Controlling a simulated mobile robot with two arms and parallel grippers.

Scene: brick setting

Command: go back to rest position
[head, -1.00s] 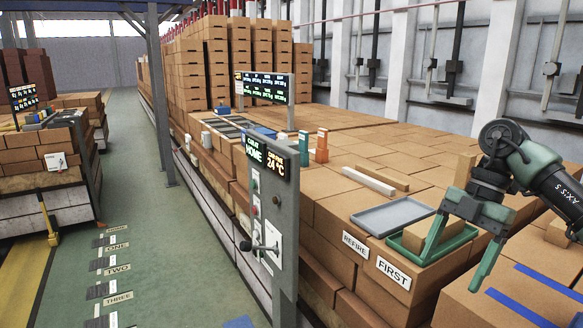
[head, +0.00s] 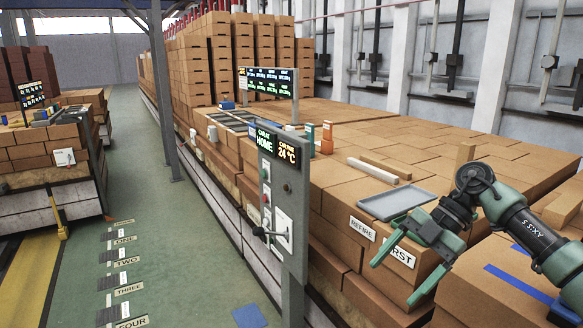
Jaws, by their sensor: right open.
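My right gripper (head: 392,284) is green with dark joints, and its arm comes in from the right. Its two fingers are spread apart with nothing between them. They point down and left, in front of the brick stack's near face. The gripper partly covers the white FIRST label (head: 402,257); the REFIRE label (head: 362,229) beside it is clear. The gripper and wrist hide most of the area behind the FIRST label. My left gripper is out of view.
A grey tray (head: 397,203) lies on the bricks behind the gripper. A grey control post (head: 294,230) with a lever and a HOME display stands left of it. Blue strips mark the bricks at the lower right.

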